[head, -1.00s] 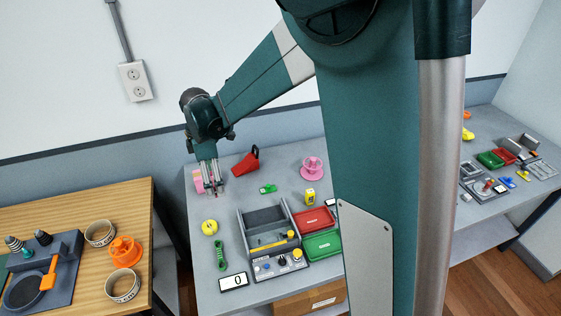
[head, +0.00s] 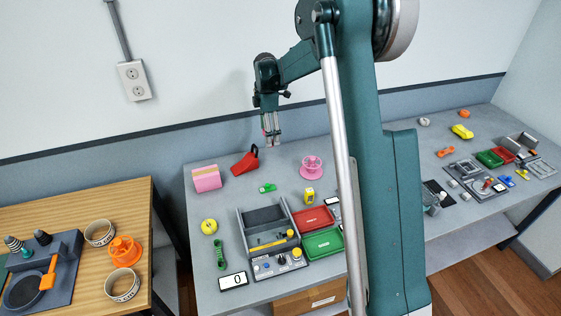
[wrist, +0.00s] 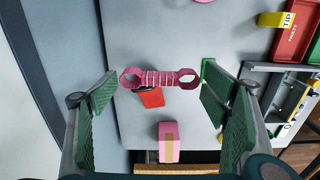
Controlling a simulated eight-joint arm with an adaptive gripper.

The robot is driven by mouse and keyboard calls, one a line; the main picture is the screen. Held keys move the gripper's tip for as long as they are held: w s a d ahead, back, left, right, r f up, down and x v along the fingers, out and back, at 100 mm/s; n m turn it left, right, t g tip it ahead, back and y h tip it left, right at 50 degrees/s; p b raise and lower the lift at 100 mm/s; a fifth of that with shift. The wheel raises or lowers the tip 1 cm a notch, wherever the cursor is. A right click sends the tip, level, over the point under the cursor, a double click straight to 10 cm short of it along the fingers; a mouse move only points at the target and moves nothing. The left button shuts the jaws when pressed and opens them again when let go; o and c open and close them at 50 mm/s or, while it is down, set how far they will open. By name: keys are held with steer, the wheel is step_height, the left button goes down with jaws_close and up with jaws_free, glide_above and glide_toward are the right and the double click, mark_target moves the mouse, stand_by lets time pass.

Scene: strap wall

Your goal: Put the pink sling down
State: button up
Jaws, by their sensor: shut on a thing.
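The pink sling (wrist: 160,78), a ribbed strap with a loop at each end, spans between the two fingers of my gripper in the wrist view. My gripper (head: 271,141) is shut on it and holds it above the back of the grey table (head: 231,194). In the head view only a little pink and red shows at the fingertips, so the sling is mostly hidden there. A pink block with a tan band (head: 206,184) stands on the table to the left, apart from the gripper; it also shows in the wrist view (wrist: 169,150).
A red wedge-shaped thing (head: 243,163) lies below and left of my gripper. A pink spool (head: 311,167), a yellow tape measure (head: 309,196), a green clip (head: 267,188) and a grey tray (head: 264,215) stand nearby. The wall (head: 200,70) is close behind.

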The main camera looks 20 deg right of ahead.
glide_above(281, 160)
step_height(281, 160, down, 5)
steer(key=shift+w+f, duration=0.1)
steer(key=shift+f, duration=0.05)
stand_by(0.4)
steer(key=shift+f, duration=3.15)
steer(key=shift+f, duration=1.9)
steer(key=shift+f+b, duration=0.2)
steer(key=shift+b, duration=0.2)
steer(key=o, duration=0.9)
steer(key=shift+c, duration=0.2)
